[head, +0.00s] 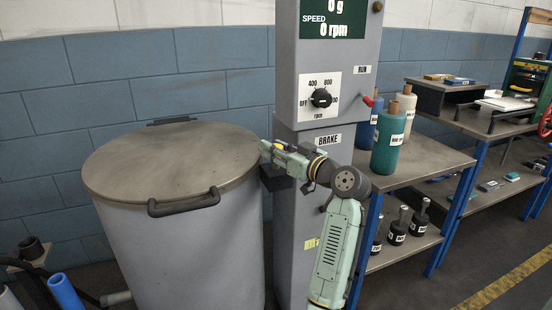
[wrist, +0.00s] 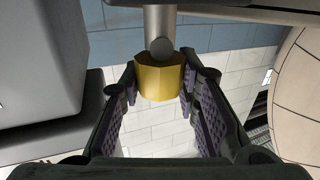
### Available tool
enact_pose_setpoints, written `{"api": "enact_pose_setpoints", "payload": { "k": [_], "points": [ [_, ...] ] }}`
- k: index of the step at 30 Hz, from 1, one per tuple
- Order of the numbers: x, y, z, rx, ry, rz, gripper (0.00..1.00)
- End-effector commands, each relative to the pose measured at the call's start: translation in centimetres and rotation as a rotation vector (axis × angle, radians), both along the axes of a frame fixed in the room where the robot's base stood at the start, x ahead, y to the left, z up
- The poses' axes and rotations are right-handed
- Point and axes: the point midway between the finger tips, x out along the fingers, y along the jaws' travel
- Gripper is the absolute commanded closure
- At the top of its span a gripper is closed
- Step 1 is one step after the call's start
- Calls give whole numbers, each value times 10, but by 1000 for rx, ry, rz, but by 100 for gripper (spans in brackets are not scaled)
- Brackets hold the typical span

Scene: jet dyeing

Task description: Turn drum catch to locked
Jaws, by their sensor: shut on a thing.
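My gripper (head: 267,150) is between the lidded drum (head: 185,240) and the grey control column (head: 298,215) in the head view. In the wrist view its two padded fingers (wrist: 160,82) are closed on a yellow cylindrical knob (wrist: 160,76), one finger on each side. The knob sits at the end of a grey metal shaft (wrist: 159,25), which runs to the top edge of the view. The knob and shaft appear to be the drum catch handle. The gripper and arm largely hide the catch in the head view, so its locked mark cannot be read.
The drum's closed lid (head: 170,160) has a dark front handle (head: 184,202). The column carries a speed dial (head: 321,98), a red-tipped RUN lever (head: 370,101) and a BRAKE label (head: 328,140). A bench (head: 430,158) with teal and other bobbins stands close to my arm's right.

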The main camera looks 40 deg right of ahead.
Motion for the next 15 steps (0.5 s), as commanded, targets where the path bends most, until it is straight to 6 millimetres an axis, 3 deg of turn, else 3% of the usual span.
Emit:
{"api": "enact_pose_setpoints", "payload": {
  "k": [15],
  "points": [
    [0,-1,0,0,2,371,100]
  ]
}}
